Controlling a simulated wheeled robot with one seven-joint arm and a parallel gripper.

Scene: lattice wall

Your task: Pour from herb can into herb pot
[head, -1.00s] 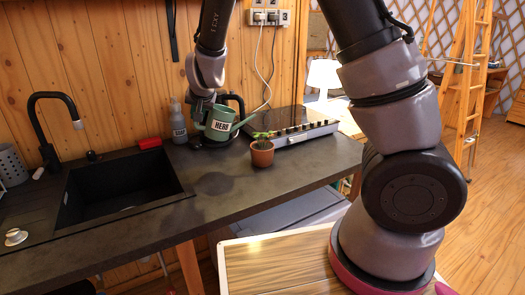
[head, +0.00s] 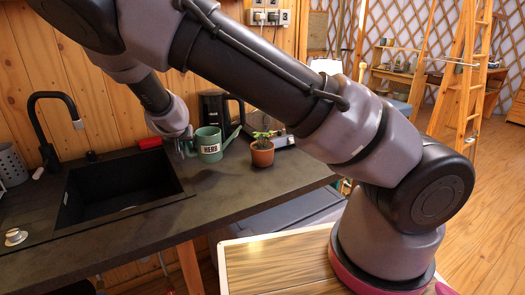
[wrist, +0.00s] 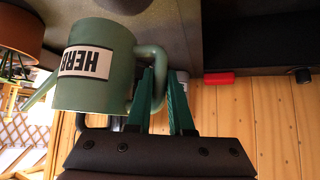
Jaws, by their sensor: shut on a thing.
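The herb can (head: 209,146), a green watering can with a white HERB label, stands upright left of the herb pot (head: 262,155), a small terracotta pot with a green plant. My gripper (head: 187,149) is at the can's left side, shut on its handle. In the wrist view, which is upside down, the can's body (wrist: 95,88) is beside my green fingers (wrist: 161,85), with the handle at the fingertips. The can's spout points right, toward the pot in the head view. Whether the can's base touches the counter is unclear.
A black sink (head: 120,187) and tap (head: 45,125) are at left. A red block (head: 149,143) lies by the wall.

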